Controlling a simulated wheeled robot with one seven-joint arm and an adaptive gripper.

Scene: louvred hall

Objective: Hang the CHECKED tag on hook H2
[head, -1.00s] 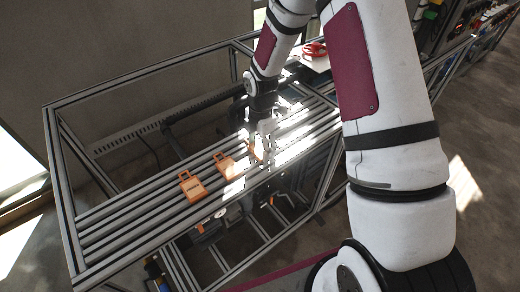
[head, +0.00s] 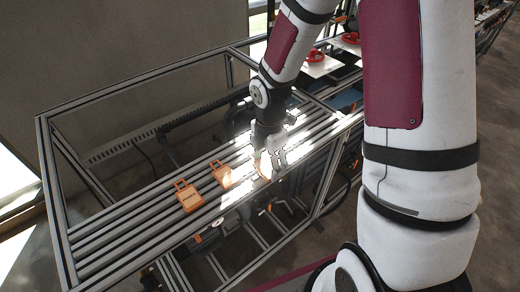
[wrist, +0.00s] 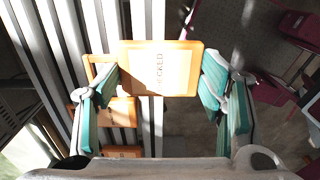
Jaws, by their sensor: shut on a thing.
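My gripper (head: 268,168) is shut on an orange tag (wrist: 160,68), which sits between the teal finger pads in the wrist view. The tag's face carries dark sideways lettering, too blurred to read surely. In the head view the held tag (head: 264,165) is partly hidden by the fingers and glare, close above the right end of the slatted rack (head: 110,222). Two other orange tags lie on the slats: one left (head: 190,197) and one nearer my gripper (head: 221,176). In the wrist view, tags show below and behind the held one (wrist: 118,113). I cannot make out hook H2.
The rack has a raised metal frame (head: 140,88) around its back and left side. White boards with red objects (head: 313,58) stand beyond it at the back right. Bright sunlight washes out the rack around my gripper. Open floor lies at the right.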

